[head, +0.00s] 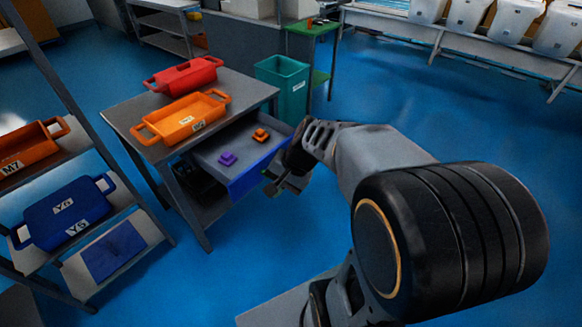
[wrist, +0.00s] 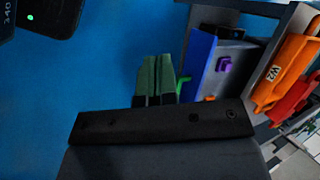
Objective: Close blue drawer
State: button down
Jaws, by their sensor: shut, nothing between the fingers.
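The blue drawer (head: 250,178) under the grey table is pulled out. It has a blue front and a grey inside, and a purple object (head: 227,158) and an orange object (head: 261,135) lie in it. In the wrist view the drawer's blue front (wrist: 199,65) stands just right of my gripper (wrist: 157,62). The green fingers are shut and empty. In the head view my gripper (head: 275,188) is just outside the drawer front, near its right end. I cannot tell whether it touches the front.
On the table (head: 227,83) are an orange bin (head: 182,117) and a red bin (head: 184,75). A teal bin (head: 281,85) stands behind the drawer. A shelf rack at left holds a blue bin (head: 62,211) and an orange bin (head: 28,152). The blue floor in front is clear.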

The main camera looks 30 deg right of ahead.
jog(key=w+d+f+m+t+y+b, duration=0.1)
jog(key=w+d+f+m+t+b, duration=0.5)
jog(key=d+f+m, duration=0.5)
jog(key=w+d+f+m+t+b, duration=0.4)
jog(key=w+d+f+m+t, duration=0.3)
jog(key=d+m, duration=0.45)
jog(key=f+b+x, duration=0.1)
jog(key=x, duration=1.2)
jog(key=shift+w+d+f+g+b, duration=0.15)
jog(key=shift+d+f+g+b, duration=0.15)
jog(key=shift+f+g, duration=0.15)
